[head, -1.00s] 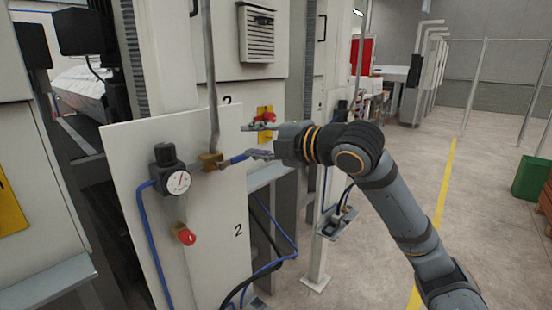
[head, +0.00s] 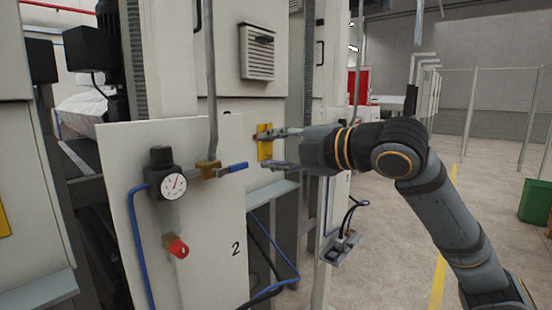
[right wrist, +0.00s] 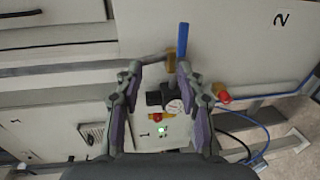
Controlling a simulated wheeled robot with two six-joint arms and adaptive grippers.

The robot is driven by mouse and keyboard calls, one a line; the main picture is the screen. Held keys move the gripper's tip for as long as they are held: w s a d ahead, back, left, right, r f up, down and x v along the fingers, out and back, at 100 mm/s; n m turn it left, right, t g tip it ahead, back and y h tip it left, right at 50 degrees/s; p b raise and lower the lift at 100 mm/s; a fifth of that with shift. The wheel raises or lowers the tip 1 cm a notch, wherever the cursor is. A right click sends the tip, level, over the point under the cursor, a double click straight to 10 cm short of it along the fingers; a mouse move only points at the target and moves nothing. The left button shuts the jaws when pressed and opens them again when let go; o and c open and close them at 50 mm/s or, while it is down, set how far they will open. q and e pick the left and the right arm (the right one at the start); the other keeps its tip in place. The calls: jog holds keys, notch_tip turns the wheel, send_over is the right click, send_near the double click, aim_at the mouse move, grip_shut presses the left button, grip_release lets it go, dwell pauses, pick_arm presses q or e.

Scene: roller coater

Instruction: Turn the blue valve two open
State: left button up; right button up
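The blue valve handle (head: 233,168) sits on a brass valve body (head: 208,169) on the white panel marked 2 (head: 221,212). The handle sticks out to the right, roughly level, in line with the short pipe from the gauge and across the vertical pipe. My right gripper (head: 266,149) is open and empty, just right of the handle's free end and apart from it. In the right wrist view, the open fingers (right wrist: 157,76) show with the blue handle (right wrist: 183,41) beyond the right fingertip. My left gripper is not in view.
A pressure gauge (head: 173,186) and a red knob (head: 177,247) are on the same panel, left of and below the valve. A yellow plate (head: 265,149) is behind my right gripper. A blue hose (head: 137,235) runs down the panel. Open floor lies to the right.

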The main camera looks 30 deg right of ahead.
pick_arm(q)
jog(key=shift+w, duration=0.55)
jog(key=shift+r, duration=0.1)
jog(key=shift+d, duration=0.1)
